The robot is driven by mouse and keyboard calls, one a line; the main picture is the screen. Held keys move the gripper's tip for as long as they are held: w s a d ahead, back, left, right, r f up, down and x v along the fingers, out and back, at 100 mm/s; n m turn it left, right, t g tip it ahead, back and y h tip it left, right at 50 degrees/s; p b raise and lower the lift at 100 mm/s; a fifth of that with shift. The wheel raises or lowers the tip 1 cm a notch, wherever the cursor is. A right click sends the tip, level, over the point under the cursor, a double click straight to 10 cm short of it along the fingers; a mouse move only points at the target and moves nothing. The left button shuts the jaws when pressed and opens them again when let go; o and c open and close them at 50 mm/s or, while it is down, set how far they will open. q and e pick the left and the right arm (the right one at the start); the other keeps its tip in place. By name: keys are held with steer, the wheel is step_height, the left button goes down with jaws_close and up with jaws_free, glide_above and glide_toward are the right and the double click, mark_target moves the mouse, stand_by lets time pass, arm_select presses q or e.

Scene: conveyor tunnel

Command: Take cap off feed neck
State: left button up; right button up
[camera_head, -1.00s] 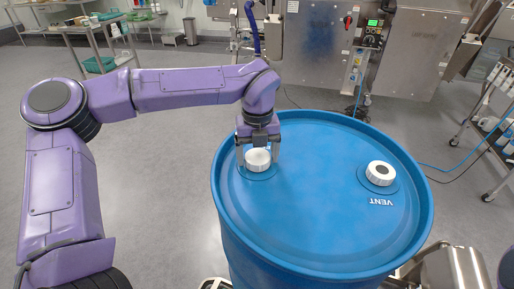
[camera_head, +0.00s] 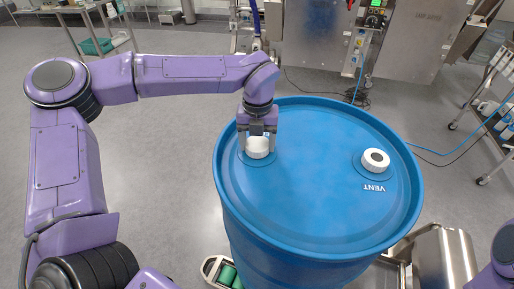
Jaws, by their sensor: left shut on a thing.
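A large blue drum (camera_head: 310,205) stands upright in front of me. On the left of its lid is a white cap (camera_head: 257,147) at the feed neck, with a blue ring around its base. My left gripper (camera_head: 257,143) points down over this cap, with a finger on each side, and is shut on it. I cannot tell whether the cap has lifted off the neck, which is hidden under it. A second white cap (camera_head: 375,160) with a dark centre sits at the right of the lid, by the word VENT. My right gripper is not in view.
Steel machine cabinets (camera_head: 420,45) stand behind the drum. A wheeled cart (camera_head: 495,125) is at the right, with a blue hose on the floor. A steel cylinder (camera_head: 445,262) is at the lower right. Grey floor is open left of the drum.

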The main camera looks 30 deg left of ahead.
arm_select(q)
steer(key=n+b, duration=0.1)
steer(key=n, duration=0.1)
steer(key=shift+n, duration=0.4)
steer(key=shift+b, duration=0.3)
steer(key=shift+n, duration=0.3)
steer(key=shift+f+n+b, duration=0.1)
steer(key=shift+n+b, duration=0.3)
steer(key=shift+b, duration=0.1)
steer(key=shift+n+b, duration=1.45)
steer(key=shift+n, duration=0.65)
